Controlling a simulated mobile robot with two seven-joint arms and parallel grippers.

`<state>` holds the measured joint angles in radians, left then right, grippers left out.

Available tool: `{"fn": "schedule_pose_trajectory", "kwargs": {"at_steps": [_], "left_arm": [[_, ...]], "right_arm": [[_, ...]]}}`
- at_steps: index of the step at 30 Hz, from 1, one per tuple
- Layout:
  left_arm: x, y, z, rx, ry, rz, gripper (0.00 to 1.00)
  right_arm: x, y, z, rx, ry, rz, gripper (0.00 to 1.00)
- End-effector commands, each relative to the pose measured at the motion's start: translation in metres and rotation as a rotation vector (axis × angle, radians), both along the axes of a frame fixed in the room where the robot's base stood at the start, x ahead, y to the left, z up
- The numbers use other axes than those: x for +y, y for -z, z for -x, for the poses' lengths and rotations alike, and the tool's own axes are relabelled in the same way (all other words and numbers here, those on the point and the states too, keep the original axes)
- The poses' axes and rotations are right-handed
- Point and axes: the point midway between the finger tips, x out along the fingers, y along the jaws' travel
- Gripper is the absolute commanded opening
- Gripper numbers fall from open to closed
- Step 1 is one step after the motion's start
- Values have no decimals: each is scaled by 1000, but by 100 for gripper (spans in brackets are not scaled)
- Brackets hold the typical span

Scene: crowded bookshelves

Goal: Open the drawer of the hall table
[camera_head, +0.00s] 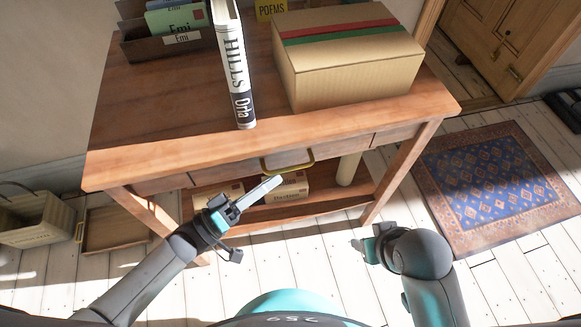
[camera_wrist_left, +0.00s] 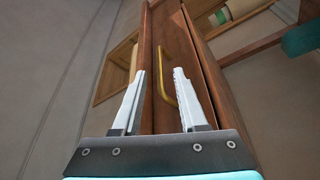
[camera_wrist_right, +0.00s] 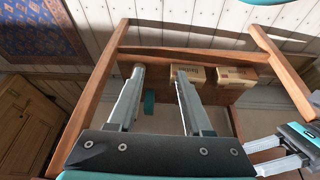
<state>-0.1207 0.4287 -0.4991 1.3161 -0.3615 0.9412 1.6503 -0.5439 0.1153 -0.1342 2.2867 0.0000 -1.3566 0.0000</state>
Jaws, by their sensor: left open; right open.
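The hall table (camera_head: 160,97) is wooden, with a front drawer (camera_head: 225,170) under its top. The drawer's brass handle (camera_head: 288,168) is a curved bar at the middle of the front. My left gripper (camera_head: 246,196) is open and empty, in front of the drawer a little left of and below the handle; I see no contact. My right gripper (camera_wrist_right: 156,85) is open and empty, lower right in the head view, facing the table's underside. The drawer looks closed.
Boxes lie on the lower shelf. A basket (camera_head: 35,218) stands left, a rug (camera_head: 495,185) right.

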Motion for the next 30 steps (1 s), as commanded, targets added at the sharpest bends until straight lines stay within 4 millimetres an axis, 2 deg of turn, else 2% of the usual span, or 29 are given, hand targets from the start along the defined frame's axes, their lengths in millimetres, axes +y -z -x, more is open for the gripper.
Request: {"fn": "schedule_pose_trajectory", "kwargs": {"at_steps": [3,9,21,30], "left_arm": [[-20,-4,-14,-3,0,3,42],[-39,-9,-27,-1,0,0,42],[-45,-12,-31,0,-1,-1,42],[-45,-11,-31,0,-1,-1,8]], "right_arm": [[0,-8,0,-15,0,-2,50],[0,-21,1,-32,1,-4,50],[-1,-25,1,-37,1,-4,50],[-1,-25,1,-37,1,-4,50]]}}
